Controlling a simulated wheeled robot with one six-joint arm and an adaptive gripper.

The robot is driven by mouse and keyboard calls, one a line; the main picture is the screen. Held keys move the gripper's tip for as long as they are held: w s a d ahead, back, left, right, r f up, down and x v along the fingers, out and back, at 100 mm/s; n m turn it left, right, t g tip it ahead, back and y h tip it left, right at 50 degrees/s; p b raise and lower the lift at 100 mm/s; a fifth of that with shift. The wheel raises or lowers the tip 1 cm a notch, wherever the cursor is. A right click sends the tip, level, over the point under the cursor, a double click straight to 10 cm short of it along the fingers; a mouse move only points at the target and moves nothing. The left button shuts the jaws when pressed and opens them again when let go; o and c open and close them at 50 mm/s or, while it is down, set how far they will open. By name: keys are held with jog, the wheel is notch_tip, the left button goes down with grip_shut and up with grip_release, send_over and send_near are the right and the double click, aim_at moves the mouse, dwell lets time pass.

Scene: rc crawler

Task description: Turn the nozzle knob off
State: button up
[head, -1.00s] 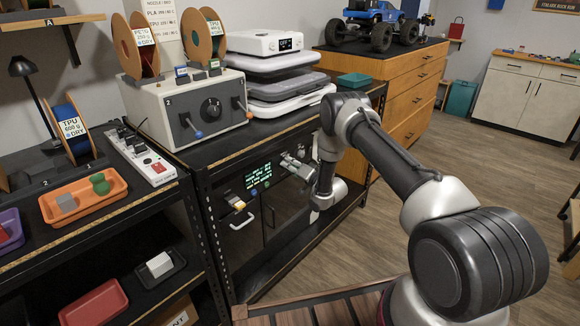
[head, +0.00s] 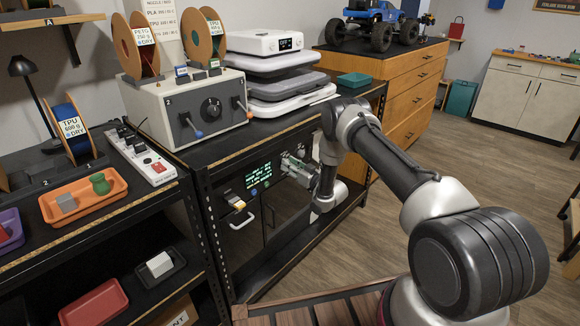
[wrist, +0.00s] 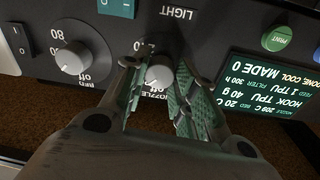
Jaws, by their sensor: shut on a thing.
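The nozzle knob (wrist: 159,72) is a small grey dial on the dark printer panel, above the partly covered word NOZZLE in the wrist view. My gripper (wrist: 160,82) has its fingers on both sides of this knob and is shut on it. Parts of the dial scale are covered by the fingers, and I cannot tell the knob's setting. In the head view my gripper (head: 294,166) is at the front panel of the printer under the bench top, and it hides the nozzle knob there.
A second grey knob (wrist: 72,57) with its own scale sits left of the nozzle knob. The lit display (wrist: 262,98) and green PRINT button (wrist: 277,38) are close on the right. In the head view a white handle (head: 242,222) sticks out from the printer.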

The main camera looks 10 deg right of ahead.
jog(key=shift+n+y, duration=0.5)
jog(key=shift+n, duration=3.9)
jog(key=o, duration=1)
jog(key=shift+o, duration=0.2)
jog(key=shift+d, duration=0.1)
jog(key=v, duration=1.2)
